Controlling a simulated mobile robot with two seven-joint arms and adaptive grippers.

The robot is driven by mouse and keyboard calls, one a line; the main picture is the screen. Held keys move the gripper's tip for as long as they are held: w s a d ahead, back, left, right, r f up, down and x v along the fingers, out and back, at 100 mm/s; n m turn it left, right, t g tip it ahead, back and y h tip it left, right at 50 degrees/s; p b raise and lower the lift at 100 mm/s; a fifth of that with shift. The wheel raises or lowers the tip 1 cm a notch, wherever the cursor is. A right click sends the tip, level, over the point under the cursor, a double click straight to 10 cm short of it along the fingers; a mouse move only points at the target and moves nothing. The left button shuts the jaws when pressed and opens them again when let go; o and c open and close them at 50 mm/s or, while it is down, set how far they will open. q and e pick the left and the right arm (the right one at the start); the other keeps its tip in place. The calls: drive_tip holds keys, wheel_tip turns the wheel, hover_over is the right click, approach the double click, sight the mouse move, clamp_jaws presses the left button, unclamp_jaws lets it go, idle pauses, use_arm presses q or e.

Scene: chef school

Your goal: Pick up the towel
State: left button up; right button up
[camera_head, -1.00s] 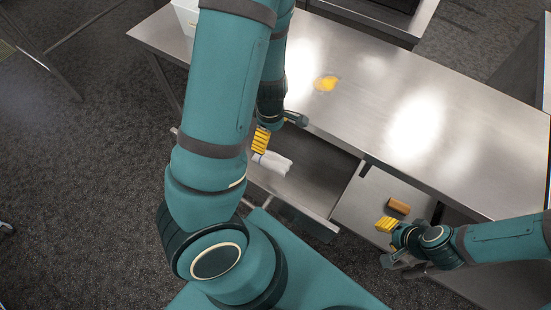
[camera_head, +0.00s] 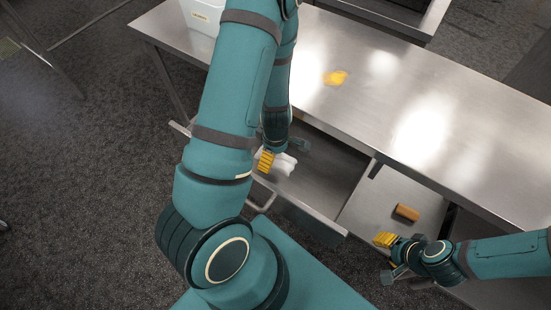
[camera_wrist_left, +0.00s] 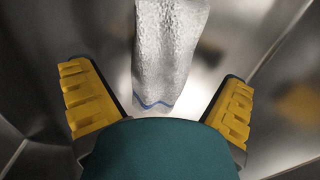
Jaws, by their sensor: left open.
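The white towel (camera_head: 287,164) lies in the open metal drawer, partly hidden by my left gripper in the head view. The left wrist view shows the towel (camera_wrist_left: 168,50) as a rough white cloth with a blue stripe near its close end. My left gripper (camera_head: 281,154) is over the towel. Its yellow-padded fingers are wide apart in the wrist view (camera_wrist_left: 158,100), with the towel's end between and ahead of them, and neither finger visibly touches it. My right gripper (camera_head: 388,256) appears open and empty at the lower right, away from the towel.
The drawer (camera_head: 325,185) has metal walls around the towel. A steel table (camera_head: 390,80) extends above and behind it, with a yellow spill (camera_head: 336,78) and a white bin (camera_head: 200,15). A brown block (camera_head: 406,212) lies on the metal surface (camera_head: 375,200) near my right gripper.

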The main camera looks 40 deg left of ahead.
use_arm(q)
drive_tip(key=shift+f, duration=0.35)
drive_tip(key=shift+c, duration=0.3)
drive_tip(key=c, duration=1.2)
drive_tip(key=shift+c, duration=0.2)
drive_tip(key=shift+r, duration=0.15)
wheel_tip(320, 180, up, 10)
drive_tip(key=p, duration=0.4)
